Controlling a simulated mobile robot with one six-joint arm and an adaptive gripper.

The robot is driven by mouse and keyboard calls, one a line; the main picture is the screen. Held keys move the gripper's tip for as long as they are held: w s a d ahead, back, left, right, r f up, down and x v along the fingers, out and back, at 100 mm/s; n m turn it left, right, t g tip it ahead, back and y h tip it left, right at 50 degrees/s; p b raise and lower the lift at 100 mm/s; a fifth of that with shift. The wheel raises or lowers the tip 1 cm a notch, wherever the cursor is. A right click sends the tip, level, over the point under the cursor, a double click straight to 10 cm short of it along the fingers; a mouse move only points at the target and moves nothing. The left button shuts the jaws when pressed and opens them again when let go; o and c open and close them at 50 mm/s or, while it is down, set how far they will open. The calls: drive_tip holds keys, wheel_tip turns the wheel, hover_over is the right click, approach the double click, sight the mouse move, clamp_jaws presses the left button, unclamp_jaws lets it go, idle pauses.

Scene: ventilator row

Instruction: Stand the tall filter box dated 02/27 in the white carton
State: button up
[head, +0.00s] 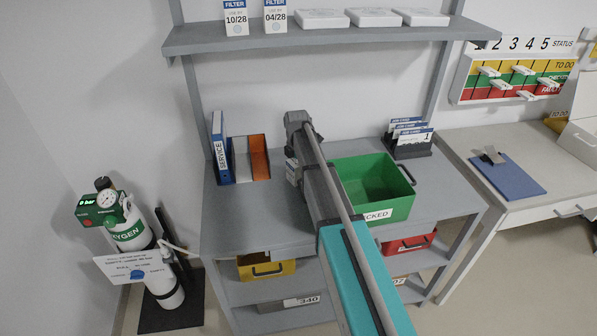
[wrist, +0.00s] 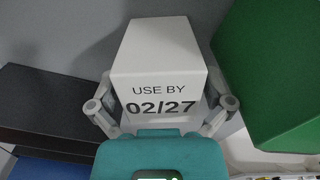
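The white filter box marked "USE BY 02/27" (wrist: 160,85) stands out in the middle of the wrist view. My gripper (wrist: 160,88) has one finger against each side of it, and the fingers look closed on it. In the head view a small part of the box (head: 292,172) shows beside my arm, over the grey bench; most of it is hidden, and I cannot tell whether it touches the bench. A white box-like container (head: 582,138), perhaps the white carton, is cut off at the right edge on the desk.
A green crate (head: 400,205) stands just right of my arm. Filter boxes dated 10/28 (head: 236,18) and 04/28 (head: 275,16) are on the shelf above. A blue clipboard (head: 512,178) lies on the right desk.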

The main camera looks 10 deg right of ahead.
drive_tip(key=c, duration=1)
drive_tip(key=shift+r, duration=0.2)
wheel_tip(320, 180, up, 10)
drive_tip(key=p, duration=1)
drive_tip(key=shift+f, duration=0.15)
